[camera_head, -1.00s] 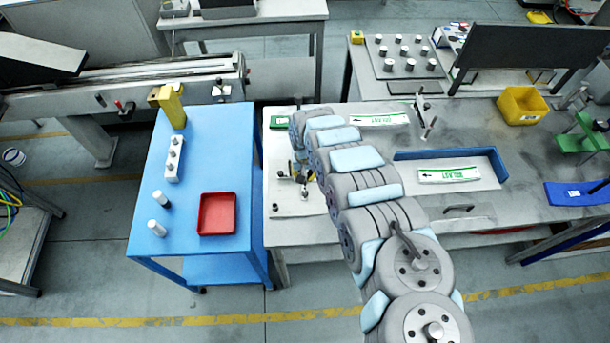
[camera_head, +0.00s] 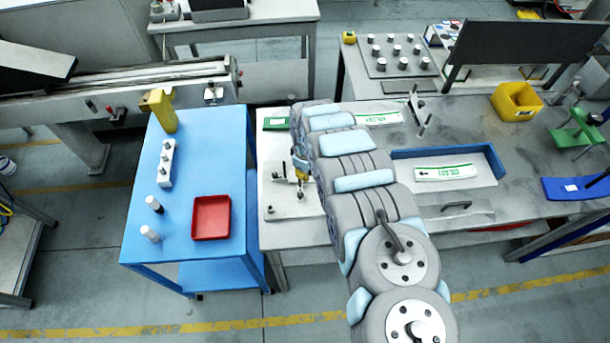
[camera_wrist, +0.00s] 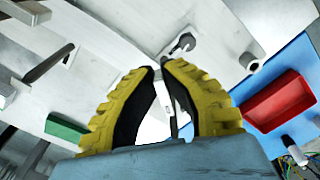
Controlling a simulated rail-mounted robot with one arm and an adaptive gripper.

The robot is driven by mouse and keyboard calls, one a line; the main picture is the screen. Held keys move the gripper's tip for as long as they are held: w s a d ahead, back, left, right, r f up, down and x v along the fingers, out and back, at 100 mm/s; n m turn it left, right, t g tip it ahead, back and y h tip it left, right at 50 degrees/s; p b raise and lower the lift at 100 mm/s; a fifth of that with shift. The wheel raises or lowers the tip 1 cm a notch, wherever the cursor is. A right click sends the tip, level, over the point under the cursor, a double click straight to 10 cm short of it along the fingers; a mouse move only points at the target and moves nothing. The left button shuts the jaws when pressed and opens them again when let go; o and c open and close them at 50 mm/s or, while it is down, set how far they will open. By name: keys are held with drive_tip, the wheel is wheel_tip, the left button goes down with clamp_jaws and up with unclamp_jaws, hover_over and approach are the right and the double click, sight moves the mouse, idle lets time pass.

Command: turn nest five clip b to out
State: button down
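A pale fixture plate (camera_head: 284,232) with small dark-and-metal clips (camera_head: 283,179) lies at the left end of the grey bench. I cannot tell which clip is nest five clip b. My gripper (camera_wrist: 159,68), with yellow ribbed fingers and dark inner pads, is over the plate in the wrist view. Its fingertips are close together, with a narrow grey metal piece showing between them. I cannot tell whether they grip it. A clip with a round end (camera_wrist: 186,42) stands just beyond the fingertips. In the head view, my arm hides most of the gripper and part of the plate.
A blue table (camera_head: 205,165) stands left of the plate, with a red tray (camera_head: 211,238), white cylinders and a yellow object (camera_head: 160,110). A blue-edged recess (camera_head: 400,154) holding a green-and-white label (camera_head: 445,172) lies right of my arm. A yellow bin (camera_head: 517,101) is farther right.

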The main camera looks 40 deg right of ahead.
drive_tip(key=shift+w+d+n+b, duration=0.1)
drive_tip(key=shift+d+n+b, duration=0.15)
drive_tip(key=shift+n, duration=0.8)
drive_tip(key=shift+w+d+n+b, duration=0.1)
drive_tip(key=shift+n+b, duration=0.25)
drive_tip(key=shift+n, duration=0.75)
drive_tip(key=shift+w+d+n+b, duration=0.1)
drive_tip(key=shift+d+n+b, duration=0.15)
drive_tip(key=shift+n, duration=0.8)
drive_tip(key=c, duration=1.2)
unclamp_jaws()
drive_tip(key=shift+o, duration=0.2)
drive_tip(key=shift+r, duration=0.15)
wheel_tip(320, 180, up, 12)
